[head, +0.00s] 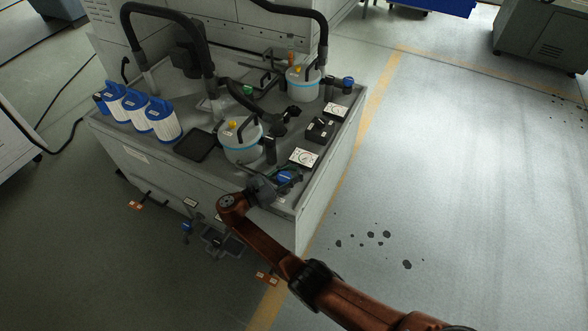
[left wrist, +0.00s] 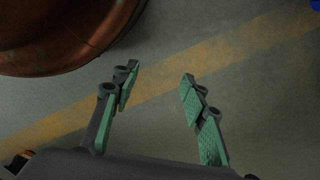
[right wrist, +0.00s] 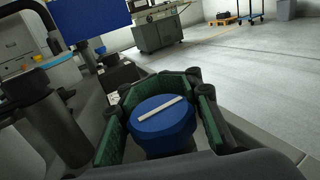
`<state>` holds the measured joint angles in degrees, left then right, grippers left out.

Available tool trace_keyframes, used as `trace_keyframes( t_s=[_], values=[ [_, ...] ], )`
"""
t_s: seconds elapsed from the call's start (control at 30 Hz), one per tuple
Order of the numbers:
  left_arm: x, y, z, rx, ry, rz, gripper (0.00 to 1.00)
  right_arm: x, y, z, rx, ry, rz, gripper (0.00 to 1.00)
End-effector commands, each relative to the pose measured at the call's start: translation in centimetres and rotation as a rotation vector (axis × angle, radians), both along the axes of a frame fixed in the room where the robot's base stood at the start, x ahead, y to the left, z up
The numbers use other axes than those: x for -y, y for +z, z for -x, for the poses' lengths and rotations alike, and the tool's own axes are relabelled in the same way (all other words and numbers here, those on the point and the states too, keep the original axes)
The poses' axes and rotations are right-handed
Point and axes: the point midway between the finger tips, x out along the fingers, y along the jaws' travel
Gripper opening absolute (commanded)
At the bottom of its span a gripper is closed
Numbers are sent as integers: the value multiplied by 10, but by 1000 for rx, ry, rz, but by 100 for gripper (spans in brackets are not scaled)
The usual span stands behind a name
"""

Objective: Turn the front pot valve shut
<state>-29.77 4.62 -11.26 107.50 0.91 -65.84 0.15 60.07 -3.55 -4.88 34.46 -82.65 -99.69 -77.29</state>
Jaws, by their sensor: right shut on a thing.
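The front pot (head: 240,140), white with a pale blue band, stands on the grey machine deck. Its valve has a blue round knob (head: 287,176) at the deck's front right corner. In the right wrist view the knob (right wrist: 160,125) bears a white bar that slants slightly up to the right. My right gripper (head: 272,184) is shut on the knob, its green-padded fingers (right wrist: 160,92) on both sides of it. My left gripper (left wrist: 157,85) is open and empty above the floor; it is outside the head view.
A rear pot (head: 303,84) has its own blue knob (head: 348,82). A white gauge plate (head: 304,157) and a black box (head: 320,130) lie near the front knob. Several blue-and-white canisters (head: 162,120) stand at left. The floor at right is clear apart from dark spots (head: 371,235).

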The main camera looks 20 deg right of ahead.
Motion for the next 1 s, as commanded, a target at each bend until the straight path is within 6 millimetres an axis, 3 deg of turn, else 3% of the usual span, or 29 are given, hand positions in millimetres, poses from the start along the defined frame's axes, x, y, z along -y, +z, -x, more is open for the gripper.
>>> trace_keyframes(
  t_s=[0.57,0.6,0.9,1.0],
  values=[
    [3,10,-3,1,0,4,40,0,0,1,0,-23,-2,0],
    [3,10,-3,1,0,4,40,0,0,1,0,-23,-2,24],
    [3,9,-4,2,0,4,40,1,0,1,1,-24,-1,43],
    [3,9,-4,2,0,4,40,1,0,1,1,-24,-1,43]
  ],
)
